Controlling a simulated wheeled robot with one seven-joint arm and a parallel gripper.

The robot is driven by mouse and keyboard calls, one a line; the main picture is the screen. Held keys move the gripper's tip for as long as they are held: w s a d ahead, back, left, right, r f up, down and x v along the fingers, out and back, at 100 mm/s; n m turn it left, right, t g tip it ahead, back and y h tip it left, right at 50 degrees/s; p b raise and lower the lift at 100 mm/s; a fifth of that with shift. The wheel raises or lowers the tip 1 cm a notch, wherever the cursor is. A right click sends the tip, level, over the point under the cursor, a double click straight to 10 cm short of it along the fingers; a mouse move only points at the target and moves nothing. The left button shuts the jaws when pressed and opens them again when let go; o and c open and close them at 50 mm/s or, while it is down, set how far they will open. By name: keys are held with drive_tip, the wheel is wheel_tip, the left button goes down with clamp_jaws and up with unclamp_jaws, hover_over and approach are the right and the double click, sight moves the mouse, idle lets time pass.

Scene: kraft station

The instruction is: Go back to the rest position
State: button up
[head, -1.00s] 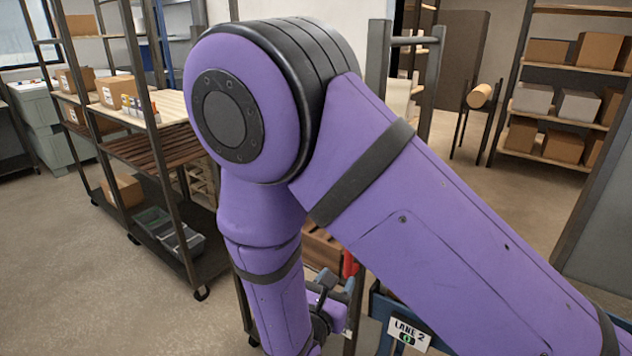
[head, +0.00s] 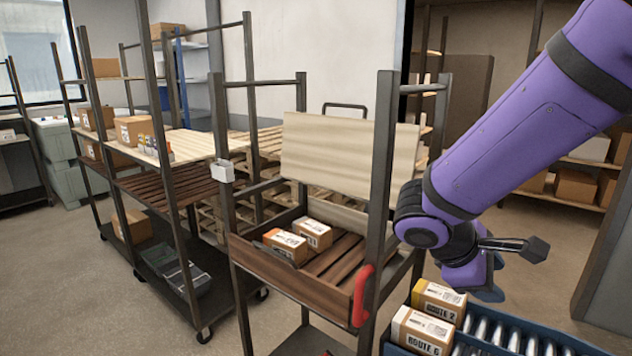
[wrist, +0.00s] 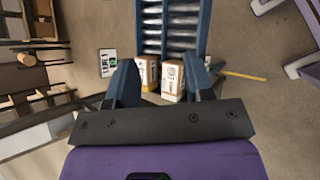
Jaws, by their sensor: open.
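My gripper (wrist: 163,88) is open in the wrist view, with its two dark blue fingers spread apart and nothing held between them. Beyond the fingertips, lower down, two cardboard boxes stand side by side at the end of a roller conveyor (wrist: 172,28). In the head view my gripper (head: 487,293) is partly hidden by my purple wrist at the right. The two boxes are the ROUTE 2 box (head: 438,300) and the ROUTE 6 box (head: 422,331), standing left of my gripper.
A dark-framed cart (head: 386,150) with a red handle (head: 362,296) holds two small boxes (head: 300,238) in its wooden tray. Shelving racks (head: 165,200) stand at the left. Open floor (head: 60,275) lies at the front left.

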drive_tip(key=s+d+r+m+t+y, duration=0.3)
drive_tip(key=s+r+m+t+y, duration=0.1)
drive_tip(key=s+r+m+y, duration=0.5)
drive_tip(key=shift+s+r+m, duration=1.1)
drive_tip(key=shift+s+r, duration=0.3)
drive_tip(key=shift+r, duration=0.1)
idle(0.8)
